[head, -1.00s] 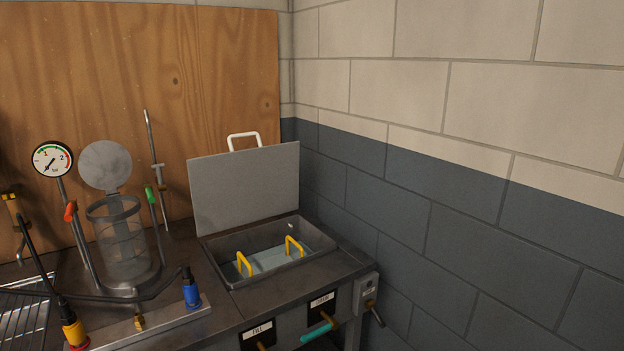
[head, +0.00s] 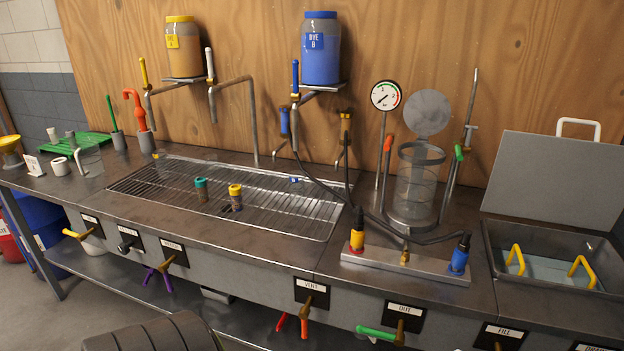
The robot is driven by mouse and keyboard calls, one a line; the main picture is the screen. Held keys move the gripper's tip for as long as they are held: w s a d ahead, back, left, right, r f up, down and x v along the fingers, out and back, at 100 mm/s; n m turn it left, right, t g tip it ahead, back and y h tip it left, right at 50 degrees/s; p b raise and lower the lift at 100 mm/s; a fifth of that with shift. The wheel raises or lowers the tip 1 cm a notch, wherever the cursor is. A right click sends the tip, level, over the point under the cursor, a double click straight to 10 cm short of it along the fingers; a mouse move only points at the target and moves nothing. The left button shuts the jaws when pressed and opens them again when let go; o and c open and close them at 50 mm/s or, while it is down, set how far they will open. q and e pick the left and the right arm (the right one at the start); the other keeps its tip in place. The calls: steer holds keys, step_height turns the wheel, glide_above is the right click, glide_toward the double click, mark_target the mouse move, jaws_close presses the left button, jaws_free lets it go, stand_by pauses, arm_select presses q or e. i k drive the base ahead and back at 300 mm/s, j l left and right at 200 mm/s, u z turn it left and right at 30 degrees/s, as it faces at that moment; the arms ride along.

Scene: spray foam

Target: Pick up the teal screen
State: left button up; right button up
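A small piece with a teal top (head: 201,189) and a darker lower part stands on the wire rack (head: 290,218) set into the bench. It looks like the teal screen, though it is too small to make out any mesh. A similar piece with a yellow top (head: 235,195) stands just to its right, with a small gap between them. Neither of my grippers shows in the head view.
Taps (head: 213,85) hang over the rack's back edge. A clear cylinder vessel (head: 418,190) and a black hose (head: 325,178) are right of the rack. An open-lidded basin (head: 500,265) is far right. A green tray (head: 75,146) is at left.

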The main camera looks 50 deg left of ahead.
mark_target(200, 182)
steer(key=u, duration=2.4)
